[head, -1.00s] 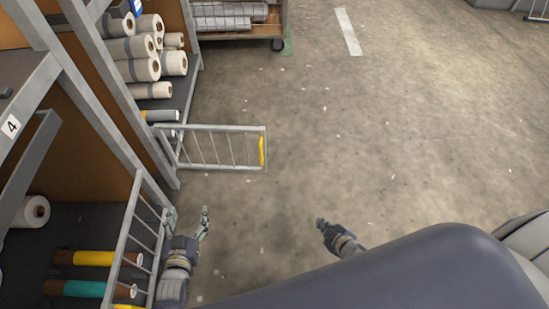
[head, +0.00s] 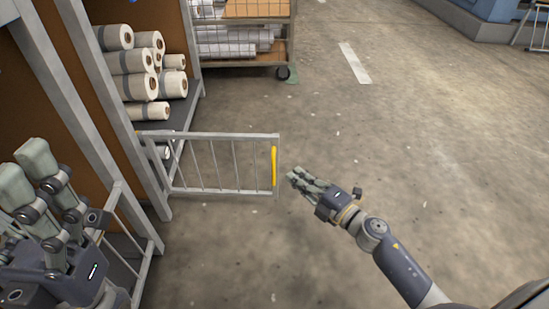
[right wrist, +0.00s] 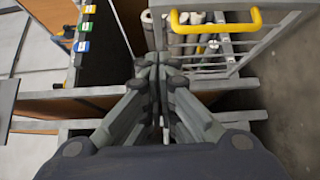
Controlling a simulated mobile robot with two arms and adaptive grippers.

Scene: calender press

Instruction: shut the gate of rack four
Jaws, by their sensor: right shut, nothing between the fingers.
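A grey barred gate (head: 225,189) stands swung out from the rack post into the aisle, with a yellow handle (head: 274,167) on its free end. The gate (right wrist: 237,52) and its handle (right wrist: 215,28) also show at the top of the right wrist view. My right gripper (head: 296,178) is shut and empty, just right of the handle and apart from it in the head view. My left gripper (head: 26,172) is large in the left foreground; its finger gap is unclear. It partly hides a second barred gate (head: 122,258) at lower left. No rack number is readable now.
Pale rolls (head: 135,62) lie stacked in the rack bay behind the open gate. A wheeled mesh cart (head: 245,48) stands at the back. Coloured labels (right wrist: 83,28) show in the wrist view. The concrete floor (head: 420,150) to the right is clear.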

